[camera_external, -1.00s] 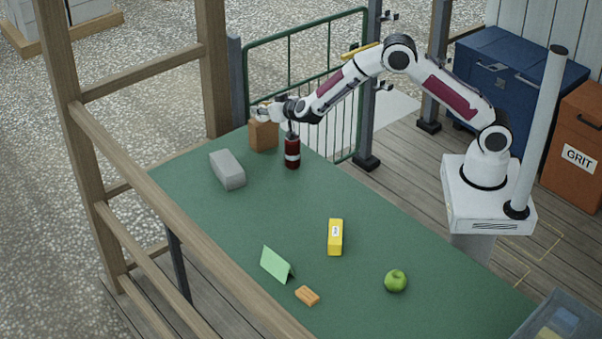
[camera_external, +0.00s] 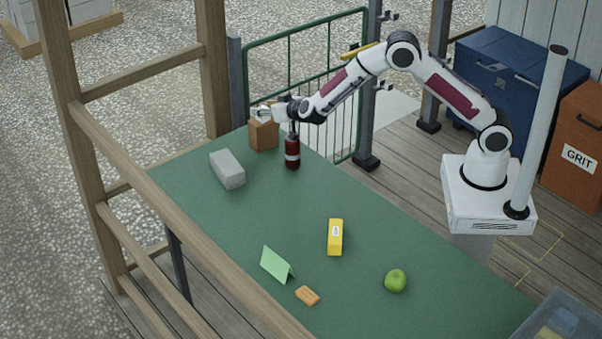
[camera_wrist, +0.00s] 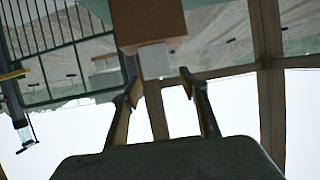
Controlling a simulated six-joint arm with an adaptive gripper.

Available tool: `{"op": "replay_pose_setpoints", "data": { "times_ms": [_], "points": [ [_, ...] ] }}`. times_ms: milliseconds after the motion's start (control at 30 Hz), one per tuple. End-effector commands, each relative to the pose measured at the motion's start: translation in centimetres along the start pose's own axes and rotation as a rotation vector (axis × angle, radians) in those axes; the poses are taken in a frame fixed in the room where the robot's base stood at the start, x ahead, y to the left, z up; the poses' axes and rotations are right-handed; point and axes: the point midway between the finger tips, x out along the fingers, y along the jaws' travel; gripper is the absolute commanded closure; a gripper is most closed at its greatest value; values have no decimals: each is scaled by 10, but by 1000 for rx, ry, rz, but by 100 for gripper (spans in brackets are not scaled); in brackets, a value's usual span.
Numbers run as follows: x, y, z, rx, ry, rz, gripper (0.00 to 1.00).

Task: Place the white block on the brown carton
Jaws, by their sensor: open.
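The brown carton (camera_external: 263,136) stands upright at the far end of the green table. In the wrist view, which is upside down, the carton (camera_wrist: 150,20) is at the top. The white block (camera_wrist: 155,61) rests against the carton's top face there. My gripper (camera_wrist: 160,84) is open, its two fingertips either side of the block's near end with gaps showing. The block lies just beyond the tips. In the external view my gripper (camera_external: 268,112) is level with the carton's top, and the block is hard to separate from the pale fingers.
A dark red bottle (camera_external: 292,152) stands just right of the carton, beneath my wrist. A grey block (camera_external: 227,169) lies to the left. A yellow box (camera_external: 335,237), green card (camera_external: 276,264), orange piece (camera_external: 307,296) and green apple (camera_external: 396,281) are nearer. The table's middle is clear.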

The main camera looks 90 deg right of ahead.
Motion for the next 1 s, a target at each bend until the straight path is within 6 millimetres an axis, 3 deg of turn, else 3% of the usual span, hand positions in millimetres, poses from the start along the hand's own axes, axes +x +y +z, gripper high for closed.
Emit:
{"op": "replay_pose_setpoints", "data": {
  "times_ms": [600,1000],
  "points": [
    [-82,-1,0,-1,1,-2,56],
    [-100,0,0,0,0,0,56]
  ]
}}
